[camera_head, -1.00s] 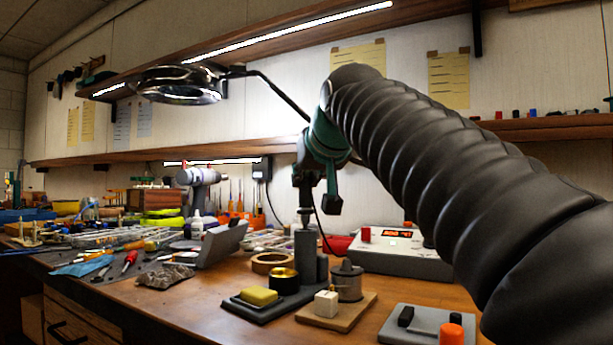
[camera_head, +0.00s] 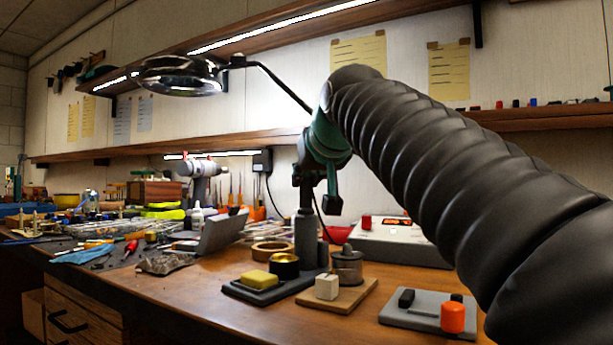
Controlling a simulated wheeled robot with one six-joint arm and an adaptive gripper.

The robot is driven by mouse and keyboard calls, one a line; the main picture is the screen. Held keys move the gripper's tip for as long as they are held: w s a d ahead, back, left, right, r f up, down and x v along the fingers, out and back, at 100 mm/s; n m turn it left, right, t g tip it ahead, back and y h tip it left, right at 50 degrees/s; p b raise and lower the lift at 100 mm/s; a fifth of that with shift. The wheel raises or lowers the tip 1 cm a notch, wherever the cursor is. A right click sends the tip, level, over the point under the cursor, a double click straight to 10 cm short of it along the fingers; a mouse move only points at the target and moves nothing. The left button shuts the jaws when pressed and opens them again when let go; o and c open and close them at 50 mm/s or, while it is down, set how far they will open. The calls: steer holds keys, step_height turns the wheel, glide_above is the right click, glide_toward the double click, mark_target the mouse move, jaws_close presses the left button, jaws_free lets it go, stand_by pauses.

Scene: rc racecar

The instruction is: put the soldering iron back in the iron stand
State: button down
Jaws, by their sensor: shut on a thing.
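The iron stand (camera_head: 258,293) is a dark flat base with a yellow sponge, a brass cup and an upright dark grey holder tube (camera_head: 306,240) at its back. My gripper (camera_head: 311,183) points down right above this tube, shut on the soldering iron (camera_head: 304,200). Little of the iron shows: a narrow dark upright part, its lower end right at the tube's top. I cannot tell how deep its tip sits inside, as the tube hides it. The arm covers the right part of the view.
A wooden block (camera_head: 337,300) with a pale cube and metal pot stands right of the stand. A grey plate (camera_head: 428,313) with an orange knob is front right. The soldering station (camera_head: 392,243) is behind. Tools clutter the left. A magnifier lamp (camera_head: 180,76) hangs above.

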steer(key=c, duration=0.5)
jaws_free()
steer(key=shift+c, duration=0.2)
steer(key=shift+s, duration=0.1)
steer(key=r+p+v, duration=0.1)
steer(key=p+v, duration=0.1)
steer(key=v, duration=0.5)
steer(key=shift+r+p, duration=0.4)
steer(key=shift+r, duration=0.1)
stand_by(0.3)
stand_by(0.9)
